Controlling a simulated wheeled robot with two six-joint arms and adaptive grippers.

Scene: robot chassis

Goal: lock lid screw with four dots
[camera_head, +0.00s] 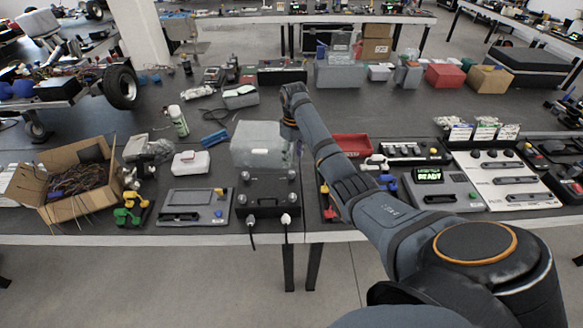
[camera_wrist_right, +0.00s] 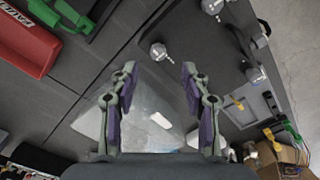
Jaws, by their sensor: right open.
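In the head view a clear box (camera_head: 255,150) sits at the back of a dark panel unit (camera_head: 266,196) near the front table edge. Pale round screw knobs are on this unit. In the wrist view a silver knob (camera_wrist_right: 157,51) lies beyond my fingertips, a second knob (camera_wrist_right: 212,6) is at the top, and a third knob (camera_wrist_right: 257,76) is at the right. Their dots are too small to count. My right gripper (camera_wrist_right: 160,72) is open and empty above the clear box, short of the first knob. In the head view its fingers are hidden. My left gripper is out of view.
In the head view a cardboard box (camera_head: 75,205) of wires and a grey panel (camera_head: 195,208) stand left. Another panel (camera_head: 443,188) reading READY stands right. Cables hang over the front edge.

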